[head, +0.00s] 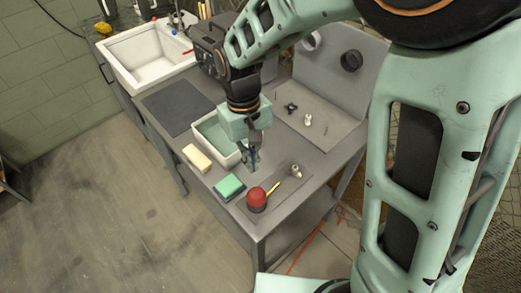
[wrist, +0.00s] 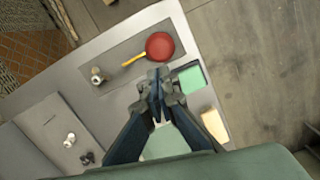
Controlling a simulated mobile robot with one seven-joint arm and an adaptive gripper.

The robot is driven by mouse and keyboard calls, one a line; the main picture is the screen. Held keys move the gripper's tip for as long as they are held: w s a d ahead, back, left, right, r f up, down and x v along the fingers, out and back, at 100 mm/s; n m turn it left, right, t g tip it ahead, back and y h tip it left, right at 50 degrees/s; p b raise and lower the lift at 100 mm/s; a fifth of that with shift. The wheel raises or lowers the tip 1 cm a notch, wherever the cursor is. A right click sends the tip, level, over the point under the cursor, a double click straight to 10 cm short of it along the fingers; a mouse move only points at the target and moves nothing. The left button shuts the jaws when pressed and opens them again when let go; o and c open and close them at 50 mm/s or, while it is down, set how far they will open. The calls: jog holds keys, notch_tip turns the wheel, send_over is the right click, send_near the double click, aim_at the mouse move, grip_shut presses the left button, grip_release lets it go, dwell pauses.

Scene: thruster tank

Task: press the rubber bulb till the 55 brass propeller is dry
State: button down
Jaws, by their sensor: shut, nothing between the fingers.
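The red rubber bulb (head: 257,199) with a yellow nozzle lies on a dark mat (head: 284,181) at the table's near end. It also shows in the wrist view (wrist: 160,46), its nozzle pointing at a small brass-coloured propeller (wrist: 97,74) on the same mat. That propeller is small in the head view (head: 295,171); no number or water on it can be made out. My gripper (head: 253,166) is shut and empty, above the table beside the white tub, apart from the bulb. Its closed fingertips show in the wrist view (wrist: 158,82), just below the bulb in the picture.
A white tub (head: 206,146) stands under my arm. A green sponge (head: 229,187) and a cream block (head: 197,157) lie left of the bulb. A grey stand (head: 318,121) holds a dark propeller (head: 291,107) and a pale one (head: 308,119). A sink (head: 148,55) is at the back.

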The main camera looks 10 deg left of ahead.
aim_at(255, 190)
jog(key=shift+s+d+f+p, duration=0.2)
jog(key=shift+s+p, duration=0.1)
jog(key=shift+s, duration=0.1)
jog(key=shift+f, duration=0.15)
jog(key=f+b, duration=0.1)
jog(key=f, duration=0.1)
jog(key=f+b, duration=0.4)
jog(key=shift+s+d+f, duration=0.2)
jog(key=shift+s+f, duration=0.05)
jog(key=shift+f, duration=0.1)
